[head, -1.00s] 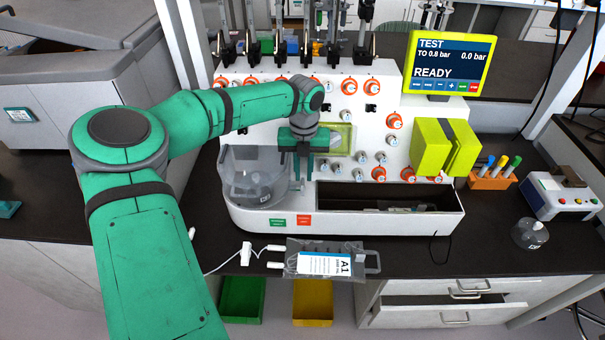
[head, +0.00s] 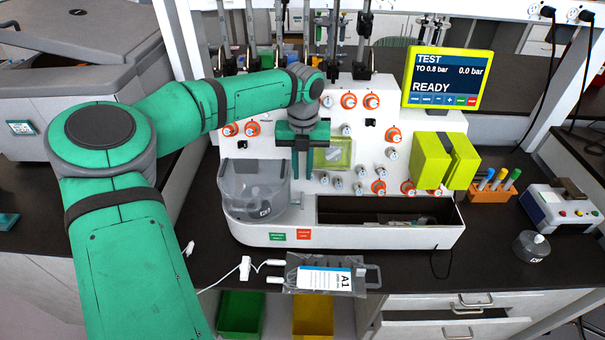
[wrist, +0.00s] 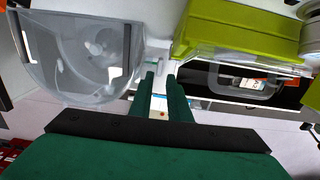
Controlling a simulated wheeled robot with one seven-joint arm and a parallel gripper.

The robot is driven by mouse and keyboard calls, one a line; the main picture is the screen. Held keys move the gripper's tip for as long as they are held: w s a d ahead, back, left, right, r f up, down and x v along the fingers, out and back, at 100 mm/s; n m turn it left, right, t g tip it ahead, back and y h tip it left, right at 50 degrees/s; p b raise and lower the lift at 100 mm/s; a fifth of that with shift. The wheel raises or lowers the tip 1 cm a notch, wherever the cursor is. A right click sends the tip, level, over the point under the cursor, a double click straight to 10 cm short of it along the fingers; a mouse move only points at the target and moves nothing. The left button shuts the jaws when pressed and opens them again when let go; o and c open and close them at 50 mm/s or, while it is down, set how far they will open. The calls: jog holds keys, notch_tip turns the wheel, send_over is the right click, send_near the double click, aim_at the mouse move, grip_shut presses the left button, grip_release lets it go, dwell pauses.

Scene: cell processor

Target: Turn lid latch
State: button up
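The yellow-green framed lid (head: 346,142) is on the front of the white cell processor, with a pale latch knob (head: 333,154) on it. My gripper (head: 302,176) points down just left of the lid, in front of the machine's face and apart from the knob. In the wrist view the two dark green fingers (wrist: 161,77) have a narrow empty gap between them. The yellow-green lid frame (wrist: 225,28) is to their right there. The latch knob cannot be made out in the wrist view.
A clear round chamber (head: 254,188) is close on the left of my gripper. An open dark tray (head: 345,212) is below right. Orange-ringed knobs (head: 379,187) and a yellow-green block (head: 432,160) are further right. A labelled A1 bag (head: 325,279) lies on the counter in front.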

jog(key=shift+r, duration=2.5)
notch_tip(320, 180, up, 11)
jog(key=shift+s+f, duration=0.1)
